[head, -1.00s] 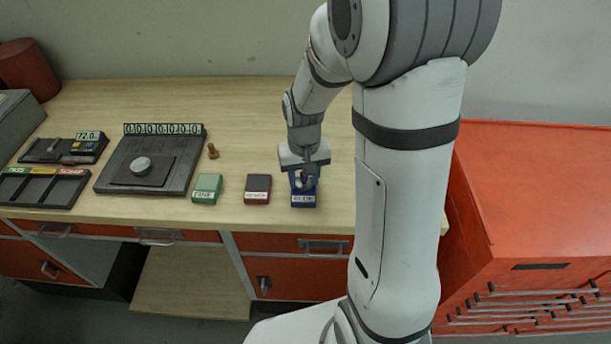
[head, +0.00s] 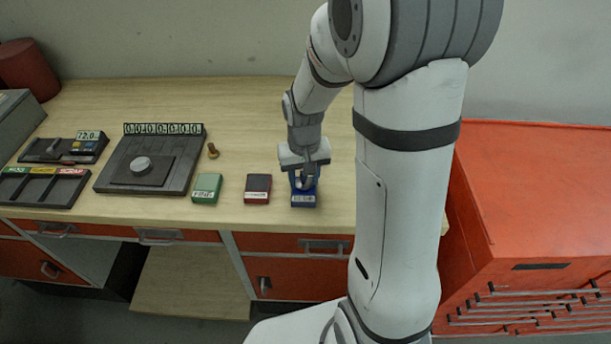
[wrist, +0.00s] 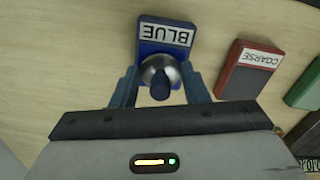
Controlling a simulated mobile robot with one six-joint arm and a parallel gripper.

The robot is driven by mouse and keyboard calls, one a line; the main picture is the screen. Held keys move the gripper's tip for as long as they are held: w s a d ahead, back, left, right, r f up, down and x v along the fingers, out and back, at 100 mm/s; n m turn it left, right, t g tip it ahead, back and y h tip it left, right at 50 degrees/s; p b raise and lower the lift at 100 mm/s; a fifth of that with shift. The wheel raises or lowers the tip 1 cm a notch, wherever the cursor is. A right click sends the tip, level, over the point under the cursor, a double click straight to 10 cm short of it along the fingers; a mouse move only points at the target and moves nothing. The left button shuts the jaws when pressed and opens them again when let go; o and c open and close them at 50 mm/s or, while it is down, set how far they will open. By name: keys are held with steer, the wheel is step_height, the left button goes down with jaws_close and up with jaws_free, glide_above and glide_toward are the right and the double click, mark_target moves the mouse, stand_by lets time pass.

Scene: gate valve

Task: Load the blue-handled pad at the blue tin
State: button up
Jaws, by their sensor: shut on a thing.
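The blue tin (head: 304,201) stands near the bench's front edge, at the right end of a row of three tins. In the wrist view, its label on the blue tin (wrist: 166,40) reads BLUE. My gripper (head: 303,184) is directly over it, pointing down. In the wrist view, my gripper (wrist: 160,82) is shut on the blue-handled pad, whose blue knob (wrist: 161,90) and rounded grey body show between the fingers. The pad is at the tin's near part in that view. Its underside is hidden, so I cannot tell whether it touches the tin.
A red tin (head: 257,189) marked COARSE and a green tin (head: 206,188) stand to the left. Farther left are a dark plate (head: 115,178) with a round knob, a small brass piece (head: 213,151) and a compartment tray (head: 68,190). A red cabinet (head: 535,190) stands right.

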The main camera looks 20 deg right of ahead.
steer(key=shift+r+p, duration=2.55)
steer(key=shift+r, duration=1)
steer(key=shift+f, duration=0.1)
